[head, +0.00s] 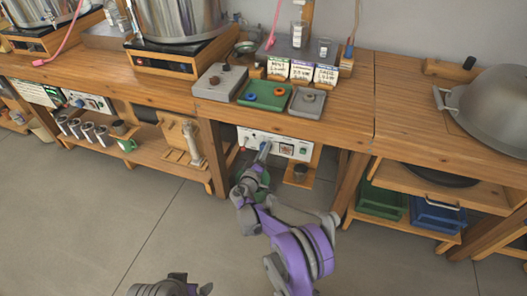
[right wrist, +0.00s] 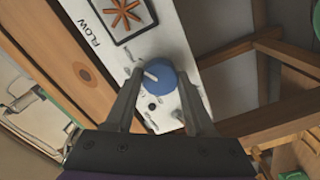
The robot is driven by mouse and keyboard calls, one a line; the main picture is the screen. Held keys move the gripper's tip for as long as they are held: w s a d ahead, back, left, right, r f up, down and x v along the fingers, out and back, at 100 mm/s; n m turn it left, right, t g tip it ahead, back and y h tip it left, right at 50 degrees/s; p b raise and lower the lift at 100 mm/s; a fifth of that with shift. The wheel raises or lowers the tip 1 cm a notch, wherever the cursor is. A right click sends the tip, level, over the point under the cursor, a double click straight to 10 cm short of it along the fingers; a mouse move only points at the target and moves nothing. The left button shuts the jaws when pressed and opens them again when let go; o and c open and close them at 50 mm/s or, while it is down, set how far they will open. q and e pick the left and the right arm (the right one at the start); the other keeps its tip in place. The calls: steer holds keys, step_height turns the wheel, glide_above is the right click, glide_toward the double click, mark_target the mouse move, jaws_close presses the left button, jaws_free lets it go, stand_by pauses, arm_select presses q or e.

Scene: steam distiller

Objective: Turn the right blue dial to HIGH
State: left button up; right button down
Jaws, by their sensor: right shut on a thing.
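The blue dial (right wrist: 157,79) sits on a white control panel (right wrist: 178,28) and carries a white pointer line, which points up-left in the right wrist view. My right gripper (right wrist: 158,82) has one finger on each side of the dial and is shut on it. In the head view the white panel (head: 303,151) is mounted under the bench, and my right gripper (head: 264,150) reaches its middle; the dial is hidden there. The markings around the dial are too small to read.
The wooden bench (head: 340,99) overhangs the panel. A small wooden shelf holding a dark cup (head: 300,172) is right of my right gripper. Green (head: 381,201) and blue (head: 437,215) crates stand under the right bench. The floor (head: 90,230) in front is clear.

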stand_by(0.3)
steer(key=shift+c, duration=1.3)
jaws_free()
steer(key=shift+s+a, duration=0.1)
steer(key=shift+s, duration=0.05)
steer(key=p+v, duration=0.1)
steer(key=v, duration=0.9)
steer(key=shift+s+p, duration=0.3)
steer(key=shift+p, duration=0.1)
